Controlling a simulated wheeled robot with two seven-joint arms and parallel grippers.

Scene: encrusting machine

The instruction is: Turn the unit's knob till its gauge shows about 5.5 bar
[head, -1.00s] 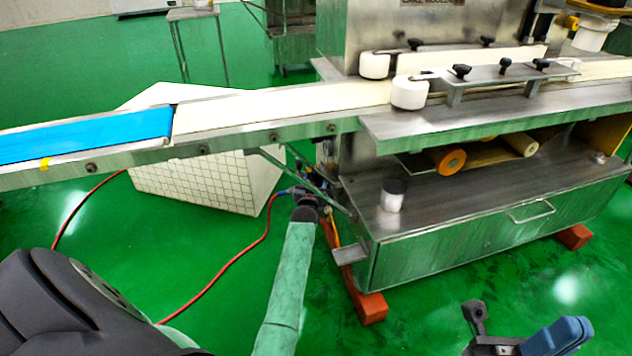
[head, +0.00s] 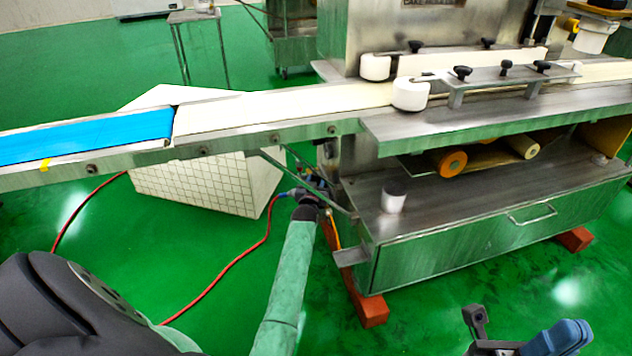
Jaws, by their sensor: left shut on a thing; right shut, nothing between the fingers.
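The unit (head: 318,184) is a small dark air fitting low beside the machine's left leg, below the conveyor. My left gripper (head: 307,199) is at the unit, at the end of my pale green arm. It is shut on the knob, which is mostly hidden behind the gripper and wrist. The gauge cannot be made out, so its reading does not show. My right gripper (head: 482,328) is at the bottom right edge, partly cut off, shut and empty, away from the unit.
A red hose (head: 222,277) runs across the green floor to the unit. The conveyor (head: 245,137) passes above it. A white gridded box (head: 200,182) stands behind.

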